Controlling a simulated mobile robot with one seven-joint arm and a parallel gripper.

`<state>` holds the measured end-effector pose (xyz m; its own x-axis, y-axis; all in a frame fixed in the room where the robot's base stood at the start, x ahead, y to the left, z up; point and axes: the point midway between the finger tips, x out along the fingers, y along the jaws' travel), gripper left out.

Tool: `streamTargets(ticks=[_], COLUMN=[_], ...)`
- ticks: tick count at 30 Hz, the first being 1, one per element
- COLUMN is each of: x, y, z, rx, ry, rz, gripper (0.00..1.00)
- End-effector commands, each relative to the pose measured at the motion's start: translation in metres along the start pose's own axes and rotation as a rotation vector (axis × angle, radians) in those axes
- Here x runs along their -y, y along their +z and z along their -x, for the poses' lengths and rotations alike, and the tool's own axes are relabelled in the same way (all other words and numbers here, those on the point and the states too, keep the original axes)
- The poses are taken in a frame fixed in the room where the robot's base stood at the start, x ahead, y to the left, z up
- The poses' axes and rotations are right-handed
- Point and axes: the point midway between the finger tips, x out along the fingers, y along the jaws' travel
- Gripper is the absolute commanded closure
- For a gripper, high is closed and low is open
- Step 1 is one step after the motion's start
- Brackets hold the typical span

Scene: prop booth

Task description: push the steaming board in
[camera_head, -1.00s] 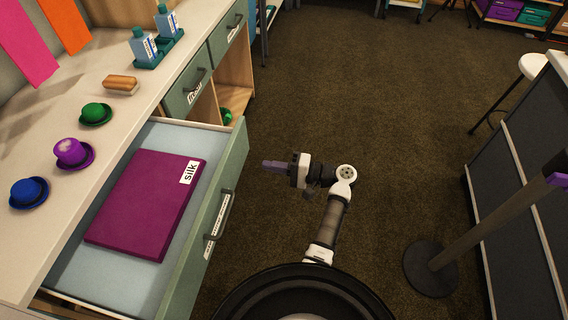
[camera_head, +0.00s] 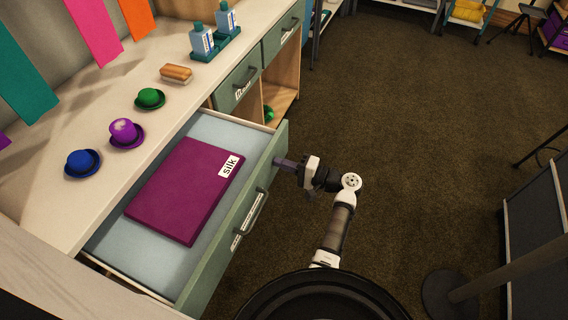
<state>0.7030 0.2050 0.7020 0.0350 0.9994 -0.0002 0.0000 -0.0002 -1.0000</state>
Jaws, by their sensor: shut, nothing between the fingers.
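The steaming board looks to be the pulled-out drawer-like board at the counter, with a green front (camera_head: 215,268) and a pale blue surface (camera_head: 205,128). A purple board marked "silk" (camera_head: 182,190) lies flat on that surface. The front has a dark handle (camera_head: 252,212) and white labels beside it. My gripper (camera_head: 278,162) is shut and empty, its tip at the outer face of the green front near its far end. I cannot tell whether it touches.
The counter top (camera_head: 60,215) holds a blue hat (camera_head: 82,163), a purple hat (camera_head: 125,132), a green hat (camera_head: 150,98), a brush (camera_head: 176,73) and bottles (camera_head: 202,40). A shut drawer (camera_head: 238,85) is beyond. Carpet (camera_head: 400,120) is clear on the right; a dark post base (camera_head: 448,296) stands at lower right.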

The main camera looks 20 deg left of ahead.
Motion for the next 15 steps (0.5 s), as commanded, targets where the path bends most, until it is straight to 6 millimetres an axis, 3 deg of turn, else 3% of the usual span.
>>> streamTargets(ticks=[8,15], x=[-0.001,-0.003], y=[0.001,0.002], z=[-0.034,-0.095], rx=[0.005,0.007], ry=[0.000,-0.001], rz=[0.001,0.003], gripper=[1.00,1.00])
